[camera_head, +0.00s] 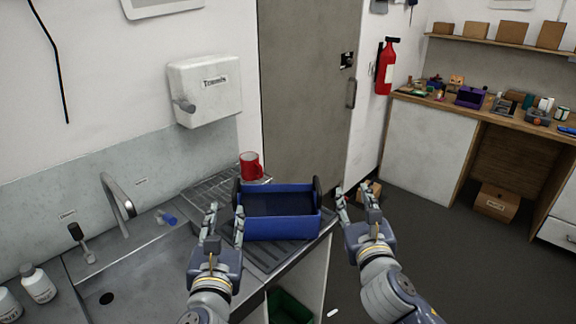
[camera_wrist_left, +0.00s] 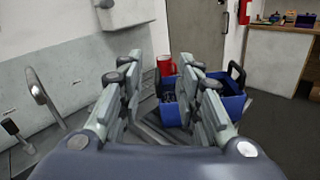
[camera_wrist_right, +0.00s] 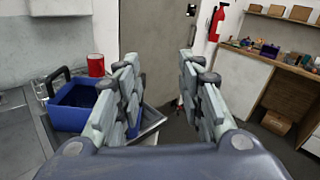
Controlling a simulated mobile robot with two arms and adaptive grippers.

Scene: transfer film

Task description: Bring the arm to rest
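My left gripper (camera_head: 226,226) is open and empty, in front of the left end of a blue bin (camera_head: 279,225). Its spread fingers (camera_wrist_left: 165,95) frame the counter and part of the bin in the left wrist view. My right gripper (camera_head: 357,198) is open and empty, to the right of the bin and past the counter's edge. In the right wrist view its fingers (camera_wrist_right: 160,90) stand apart with nothing between them. The bin has dark upright handles at its ends and sits on the ribbed drainboard.
A red mug (camera_head: 250,166) stands behind the bin. A door (camera_head: 308,90), a fire extinguisher (camera_head: 387,66) and a cluttered workbench (camera_head: 480,115) lie beyond. Open floor is at right.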

